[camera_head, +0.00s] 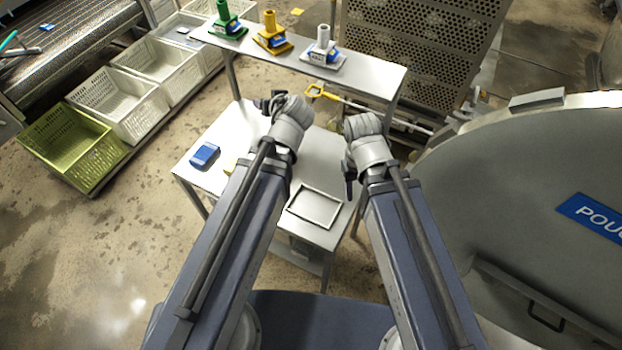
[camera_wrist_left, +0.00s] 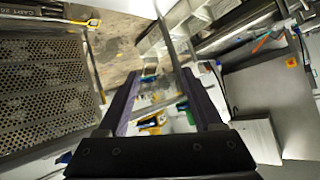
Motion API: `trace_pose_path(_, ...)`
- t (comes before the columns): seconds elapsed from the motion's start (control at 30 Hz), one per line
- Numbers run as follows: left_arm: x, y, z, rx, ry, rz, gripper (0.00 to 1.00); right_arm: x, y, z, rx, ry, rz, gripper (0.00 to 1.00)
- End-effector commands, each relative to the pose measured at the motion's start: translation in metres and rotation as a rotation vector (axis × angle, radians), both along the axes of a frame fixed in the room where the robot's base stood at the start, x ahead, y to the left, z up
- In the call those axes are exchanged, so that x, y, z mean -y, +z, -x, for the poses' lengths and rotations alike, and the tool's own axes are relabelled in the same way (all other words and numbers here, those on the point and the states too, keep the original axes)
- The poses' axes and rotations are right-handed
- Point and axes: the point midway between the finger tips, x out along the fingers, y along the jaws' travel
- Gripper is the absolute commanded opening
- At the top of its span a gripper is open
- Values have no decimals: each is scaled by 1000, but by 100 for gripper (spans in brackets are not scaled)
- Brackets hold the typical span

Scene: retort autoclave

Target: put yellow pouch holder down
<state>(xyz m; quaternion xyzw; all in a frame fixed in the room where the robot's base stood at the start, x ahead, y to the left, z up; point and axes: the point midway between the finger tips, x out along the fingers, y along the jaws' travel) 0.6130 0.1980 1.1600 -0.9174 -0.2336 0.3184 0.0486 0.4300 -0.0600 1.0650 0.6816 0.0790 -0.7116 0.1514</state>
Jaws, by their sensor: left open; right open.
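The yellow pouch holder (camera_head: 271,35) stands upright on the raised shelf (camera_head: 362,72), between a green holder (camera_head: 226,20) and a white one (camera_head: 324,48). In the left wrist view the yellow holder (camera_wrist_left: 152,122) shows between the fingers' lines, low in the picture. My left gripper (camera_head: 267,101) is open and empty, below and in front of the shelf, apart from the holder; its fingers (camera_wrist_left: 163,80) are spread in the wrist view. My right gripper (camera_head: 349,180) is open over the right side of the lower table, its fingertips partly hidden by the wrist.
The lower table (camera_head: 240,135) carries a blue box (camera_head: 205,155) and an empty grey tray (camera_head: 315,207). A yellow-handled tool (camera_head: 322,93) lies by the shelf's front. Crates (camera_head: 128,105) stand left. A large round door (camera_head: 530,190) stands close on the right.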

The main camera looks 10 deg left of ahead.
Motion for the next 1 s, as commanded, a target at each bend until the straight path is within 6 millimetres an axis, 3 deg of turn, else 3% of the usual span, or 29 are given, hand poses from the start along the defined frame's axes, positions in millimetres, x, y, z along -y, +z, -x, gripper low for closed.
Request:
trace_pose_path(0.03, 19, -24, 23, -154, -28, 20, 67, 0, 0, 0, 0, 0, 0, 50)
trace_pose_path(0.1, 47, -54, 59, -380, -97, 51, 67, 0, 0, 0, 0, 0, 0, 50)
trace_pose_path(0.2, 85, -80, 108, -652, -237, 99, 67, 0, 0, 0, 0, 0, 0, 50)
trace_pose_path(0.3, 114, -91, 147, -843, -375, 141, 67, 0, 0, 0, 0, 0, 0, 50)
trace_pose_path(0.4, 131, -95, 171, -953, -471, 167, 67, 0, 0, 0, 0, 0, 0, 50)
trace_pose_path(0.53, 139, -95, 183, -1005, -520, 181, 67, 0, 0, 0, 0, 0, 0, 50)
trace_pose_path(1.0, 138, -95, 182, -1005, -520, 181, 67, 0, 0, 0, 0, 0, 0, 50)
